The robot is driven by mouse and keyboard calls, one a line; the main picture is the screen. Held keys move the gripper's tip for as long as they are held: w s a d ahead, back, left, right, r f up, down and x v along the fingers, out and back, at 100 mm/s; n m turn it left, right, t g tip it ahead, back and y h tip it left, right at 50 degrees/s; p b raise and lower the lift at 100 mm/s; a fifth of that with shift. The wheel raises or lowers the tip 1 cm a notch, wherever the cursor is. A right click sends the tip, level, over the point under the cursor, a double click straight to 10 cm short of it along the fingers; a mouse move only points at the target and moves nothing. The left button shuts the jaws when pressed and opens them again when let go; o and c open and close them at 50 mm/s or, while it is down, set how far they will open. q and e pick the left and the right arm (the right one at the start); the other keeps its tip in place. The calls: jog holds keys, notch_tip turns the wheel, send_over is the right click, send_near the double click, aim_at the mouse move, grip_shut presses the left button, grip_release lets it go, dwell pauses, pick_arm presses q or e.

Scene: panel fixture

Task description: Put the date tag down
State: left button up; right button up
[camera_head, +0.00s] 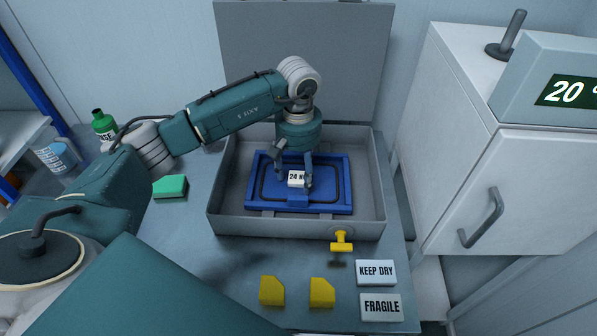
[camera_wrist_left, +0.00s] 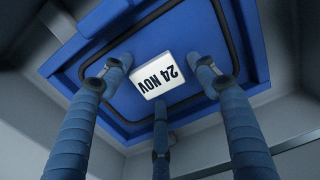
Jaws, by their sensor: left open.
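The date tag (camera_head: 296,179) is a small white block marked "24 NOV". It lies on the blue panel (camera_head: 337,205) inside the open grey box (camera_head: 222,206). My left gripper (camera_head: 294,182) reaches down into the box over the tag. In the left wrist view the tag (camera_wrist_left: 157,76) sits between the spread fingers of the gripper (camera_wrist_left: 160,90), with gaps around it. The fingers are open. The tag appears to rest on the panel's surface. My right gripper is not in view.
Tags reading "KEEP DRY" (camera_head: 376,272) and "FRAGILE" (camera_head: 381,307) lie at the front right. Two yellow blocks (camera_head: 271,291) (camera_head: 321,292) and a yellow knob (camera_head: 341,241) are near the box front. A green block (camera_head: 170,187) lies left. A white cabinet (camera_head: 523,190) stands right.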

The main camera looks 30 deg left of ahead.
aim_at(299, 177)
pick_arm(q)
jog(key=shift+w+r+b, duration=0.1)
jog(key=shift+r+b, duration=0.2)
jog(key=shift+r, duration=0.25)
notch_tip(299, 177, up, 11)
jog(key=b, duration=0.2)
